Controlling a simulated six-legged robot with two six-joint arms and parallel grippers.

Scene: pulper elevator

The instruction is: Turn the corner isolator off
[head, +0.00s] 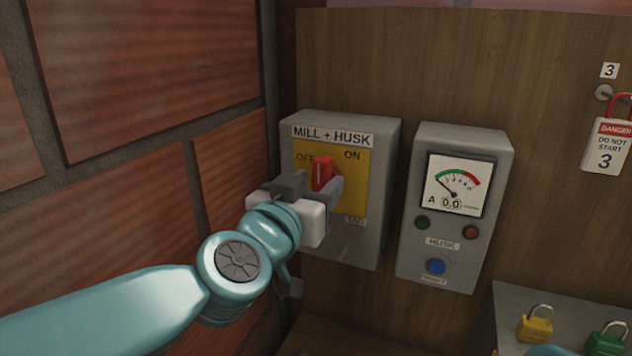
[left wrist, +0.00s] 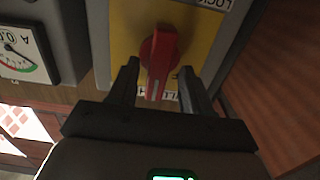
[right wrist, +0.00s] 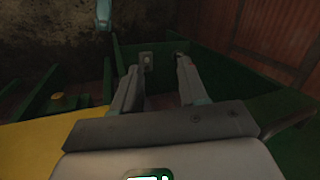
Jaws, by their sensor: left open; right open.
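The corner isolator (head: 390,135) is a grey box labelled MILL + HUSK, with a yellow plate marked OFF at upper left and ON at upper right. Its red handle (head: 322,172) stands roughly upright; its exact setting is hard to tell. The handle also shows in the left wrist view (left wrist: 160,52). My left gripper (head: 312,186) is open at the handle, with one finger on each side. In the left wrist view gaps show beside the handle. My right gripper (right wrist: 160,78) is open and empty, away from the isolator, over green metalwork.
A brick wall (head: 150,60) stands close on the left. Right of the isolator is a grey HUSK meter box (head: 405,240), its display reading 0.0. A danger tag (head: 605,148) hangs at far right. Yellow (head: 535,325) and green (head: 606,343) padlocks sit at lower right.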

